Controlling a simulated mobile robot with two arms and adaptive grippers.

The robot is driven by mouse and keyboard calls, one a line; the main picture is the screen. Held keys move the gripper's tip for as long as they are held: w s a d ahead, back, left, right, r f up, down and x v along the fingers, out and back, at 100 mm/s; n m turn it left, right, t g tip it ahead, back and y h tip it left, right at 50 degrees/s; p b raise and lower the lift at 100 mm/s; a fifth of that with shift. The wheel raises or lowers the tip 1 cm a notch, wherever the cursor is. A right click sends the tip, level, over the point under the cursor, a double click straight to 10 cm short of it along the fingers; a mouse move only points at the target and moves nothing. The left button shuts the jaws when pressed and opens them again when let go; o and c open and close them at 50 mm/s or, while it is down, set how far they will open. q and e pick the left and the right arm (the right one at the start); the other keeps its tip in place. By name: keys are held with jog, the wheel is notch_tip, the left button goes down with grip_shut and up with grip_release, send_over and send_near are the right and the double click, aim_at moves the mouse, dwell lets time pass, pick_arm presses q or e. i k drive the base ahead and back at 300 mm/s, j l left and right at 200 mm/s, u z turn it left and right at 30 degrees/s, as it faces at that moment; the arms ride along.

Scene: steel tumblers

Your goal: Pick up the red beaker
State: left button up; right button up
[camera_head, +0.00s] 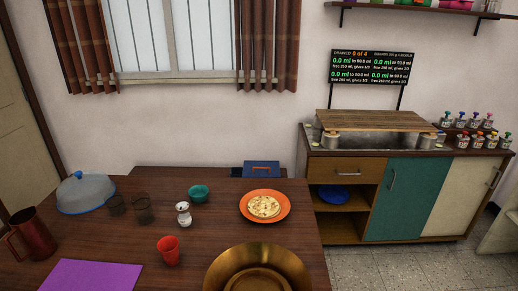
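A small red beaker (168,250) stands upright on the dark brown wooden table (75,240), near the front middle. Its open top faces up and nothing touches it. A larger dark red jug (33,236) with a handle stands at the table's left edge. Neither of my grippers shows in the head view.
A purple mat (92,276) and a large brass bowl (258,270) flank the beaker in front. Behind it are a white shaker (183,214), teal bowl (198,193), two dark glasses (142,208), domed dish (86,192) and orange plate (280,214). A counter (380,152) stands right.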

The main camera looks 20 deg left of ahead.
aim_at(167, 247)
jog(key=u, duration=1.25)
